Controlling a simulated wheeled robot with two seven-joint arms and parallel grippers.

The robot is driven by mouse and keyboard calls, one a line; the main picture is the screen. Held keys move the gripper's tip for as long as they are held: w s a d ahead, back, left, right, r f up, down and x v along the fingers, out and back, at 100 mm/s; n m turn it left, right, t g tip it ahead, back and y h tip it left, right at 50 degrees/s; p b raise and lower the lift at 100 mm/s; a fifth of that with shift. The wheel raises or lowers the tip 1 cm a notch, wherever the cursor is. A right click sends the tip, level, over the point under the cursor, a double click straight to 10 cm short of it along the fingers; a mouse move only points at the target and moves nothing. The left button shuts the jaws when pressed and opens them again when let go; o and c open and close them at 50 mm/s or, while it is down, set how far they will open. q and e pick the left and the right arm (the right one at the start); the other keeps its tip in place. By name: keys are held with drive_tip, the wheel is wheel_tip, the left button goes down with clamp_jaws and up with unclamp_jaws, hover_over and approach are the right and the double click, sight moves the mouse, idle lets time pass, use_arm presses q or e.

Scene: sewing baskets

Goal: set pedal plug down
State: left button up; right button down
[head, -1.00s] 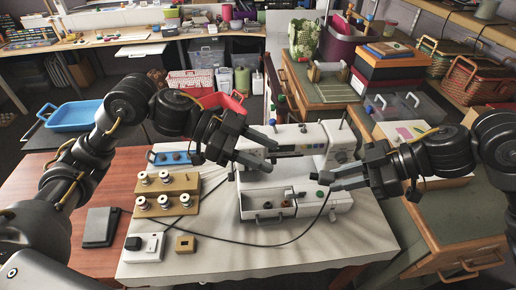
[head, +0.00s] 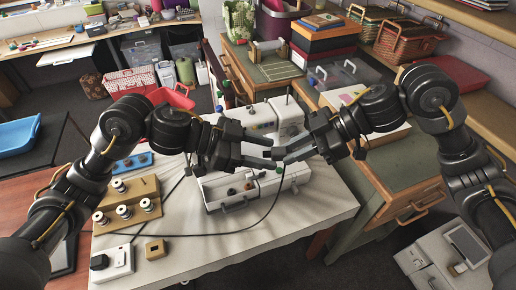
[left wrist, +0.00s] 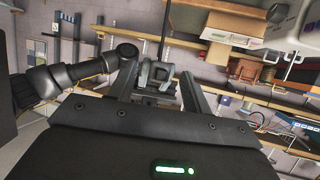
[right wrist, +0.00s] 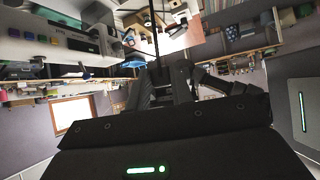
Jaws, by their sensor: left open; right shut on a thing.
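My right gripper (head: 281,156) is shut on the pedal plug, a small dark piece mostly hidden between the fingertips in the head view. Its black cable (head: 266,212) hangs down and runs left across the white cloth. In the right wrist view a thin dark line like the cable (right wrist: 155,35) runs up from between the fingers. My left gripper (head: 266,153) is open, its fingertips close to the right gripper's tips, above the front of the white sewing machine (head: 255,113). I cannot tell whether it touches the plug. A grey shape shows between its fingers in the left wrist view.
A white box with a black top part (head: 112,262) and a small brass-coloured block (head: 157,249) stand at the table's front left. A wooden spool stand (head: 126,205) and a blue tray (head: 130,163) lie behind them. The cloth (head: 290,222) at front right is bare.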

use_arm(q)
drive_tip(key=shift+c, duration=0.3)
drive_tip(key=c, duration=1)
use_arm(e)
drive_tip(key=c, duration=1.1)
unclamp_jaws()
drive_tip(key=shift+c, duration=0.2)
